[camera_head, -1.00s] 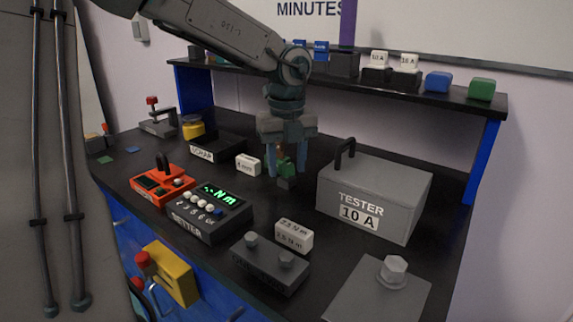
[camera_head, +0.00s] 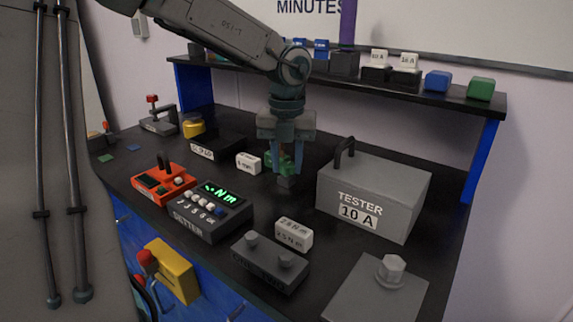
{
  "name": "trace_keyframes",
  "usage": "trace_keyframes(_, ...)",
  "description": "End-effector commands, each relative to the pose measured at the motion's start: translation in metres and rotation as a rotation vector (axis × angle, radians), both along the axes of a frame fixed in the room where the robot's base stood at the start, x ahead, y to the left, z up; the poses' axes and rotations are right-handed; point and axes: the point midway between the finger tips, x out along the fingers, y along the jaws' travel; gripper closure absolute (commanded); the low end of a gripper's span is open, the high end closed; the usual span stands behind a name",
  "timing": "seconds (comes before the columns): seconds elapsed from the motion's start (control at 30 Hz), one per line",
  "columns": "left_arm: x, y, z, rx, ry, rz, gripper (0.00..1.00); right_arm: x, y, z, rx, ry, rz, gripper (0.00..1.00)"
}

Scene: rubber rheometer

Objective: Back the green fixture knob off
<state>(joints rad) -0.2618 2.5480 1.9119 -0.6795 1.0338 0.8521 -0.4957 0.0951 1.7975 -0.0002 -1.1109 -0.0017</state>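The green fixture knob (camera_head: 285,161) sits on a small dark grey block (camera_head: 286,182) in the middle of the bench. My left gripper (camera_head: 287,168) points straight down over it, its two blue-grey fingers at the knob. My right gripper is not in view.
A grey tester box (camera_head: 372,192) with a handle stands to the right. A white block (camera_head: 249,163) is close left of the knob. The setter with green digits (camera_head: 209,211), an orange device (camera_head: 163,186) and a two-knob box (camera_head: 269,262) stand in front. A shelf (camera_head: 344,76) runs behind.

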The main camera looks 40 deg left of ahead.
Motion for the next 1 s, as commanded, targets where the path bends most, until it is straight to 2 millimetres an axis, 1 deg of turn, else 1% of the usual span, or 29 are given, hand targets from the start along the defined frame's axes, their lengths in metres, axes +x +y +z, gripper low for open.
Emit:
trace_keyframes(0.1, 0.0, 0.0, -0.002, 0.001, -0.001, 0.015, 0.92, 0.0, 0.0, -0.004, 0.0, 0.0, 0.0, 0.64)
trace_keyframes(0.17, 0.0, 0.0, -0.005, 0.0, -0.001, 0.056, 0.92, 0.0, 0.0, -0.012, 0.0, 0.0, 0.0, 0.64)
trace_keyframes(0.2, 0.0, 0.0, -0.006, 0.001, -0.003, 0.099, 0.92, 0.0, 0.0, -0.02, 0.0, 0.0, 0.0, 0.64)
trace_keyframes(0.27, 0.0, 0.0, -0.001, 0.0, -0.002, 0.175, 0.92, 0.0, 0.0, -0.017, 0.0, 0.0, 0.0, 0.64)
trace_keyframes(0.43, 0.0, 0.0, 0.0, 0.0, -0.001, 0.354, 0.92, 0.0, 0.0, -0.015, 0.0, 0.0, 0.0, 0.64)
trace_keyframes(0.57, 0.0, 0.0, 0.0, -0.001, 0.0, 0.404, 0.92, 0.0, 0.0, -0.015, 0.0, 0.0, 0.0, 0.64)
trace_keyframes(0.83, 0.0, 0.0, 0.0, 0.0, 0.0, 0.413, 0.92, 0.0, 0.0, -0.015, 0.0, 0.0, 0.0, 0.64)
trace_keyframes(0.93, 0.0, 0.0, 0.0, 0.0, 0.0, 0.486, 0.92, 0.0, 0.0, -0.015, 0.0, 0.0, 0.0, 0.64)
trace_keyframes(1.0, 0.0, 0.0, 0.0, 0.0, 0.0, 0.572, 0.92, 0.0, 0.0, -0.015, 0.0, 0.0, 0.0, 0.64)
